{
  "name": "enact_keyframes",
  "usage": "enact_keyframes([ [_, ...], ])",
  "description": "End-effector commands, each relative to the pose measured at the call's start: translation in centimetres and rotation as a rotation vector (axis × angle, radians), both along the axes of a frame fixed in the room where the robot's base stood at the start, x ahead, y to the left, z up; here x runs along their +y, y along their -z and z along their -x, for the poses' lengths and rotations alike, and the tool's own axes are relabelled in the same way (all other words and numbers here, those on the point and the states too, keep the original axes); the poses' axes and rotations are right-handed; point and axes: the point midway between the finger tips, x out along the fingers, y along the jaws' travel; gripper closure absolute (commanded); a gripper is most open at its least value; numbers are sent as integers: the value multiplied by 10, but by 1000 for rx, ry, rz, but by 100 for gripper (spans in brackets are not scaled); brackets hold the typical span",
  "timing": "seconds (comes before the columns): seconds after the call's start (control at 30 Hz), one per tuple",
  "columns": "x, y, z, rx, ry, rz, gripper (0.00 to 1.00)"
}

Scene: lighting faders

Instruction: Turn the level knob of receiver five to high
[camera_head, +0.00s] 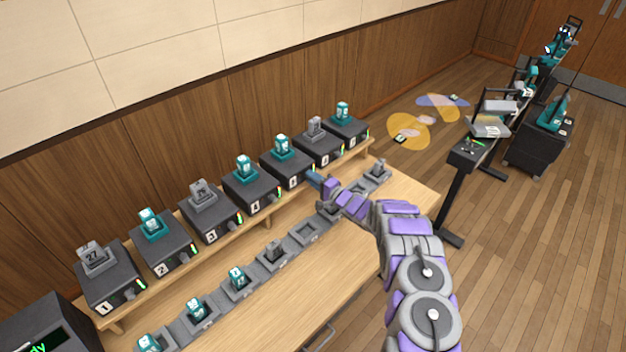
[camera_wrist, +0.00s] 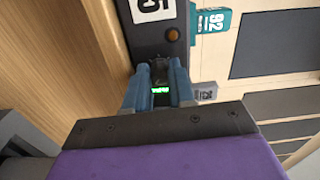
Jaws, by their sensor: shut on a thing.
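Receiver five (camera_head: 287,172) is a dark box in the row on the raised wooden shelf, with a teal pack (camera_head: 281,146) standing in its top. In the wrist view its dark front (camera_wrist: 150,32) shows a white number label (camera_wrist: 151,9), partly cut off, and a round brown button (camera_wrist: 172,34). My gripper (camera_head: 314,178) is at the right part of this front. In the wrist view its blue fingers (camera_wrist: 159,78) are closed around the small dark level knob (camera_wrist: 158,68), which they mostly hide. A lit green indicator (camera_wrist: 160,89) shows between the fingers. The knob's pointer setting cannot be read.
Similar receivers stand on both sides, including receiver four (camera_head: 248,192) and receiver six (camera_head: 318,148). Below, a row of grey charging cradles (camera_head: 305,234) holds several packs on the wooden table (camera_head: 290,290). A black stand (camera_head: 455,195) is at the right, with open floor beside it.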

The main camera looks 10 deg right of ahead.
Motion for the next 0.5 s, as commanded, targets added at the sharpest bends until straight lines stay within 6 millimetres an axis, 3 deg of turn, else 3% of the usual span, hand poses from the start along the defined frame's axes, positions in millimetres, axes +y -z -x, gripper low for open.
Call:
enact_keyframes([
  [0.03, -1, 7, 2, 22, 4, -10, 100],
  [0.5, -1, 7, 2, 48, 3, -46, 100],
])
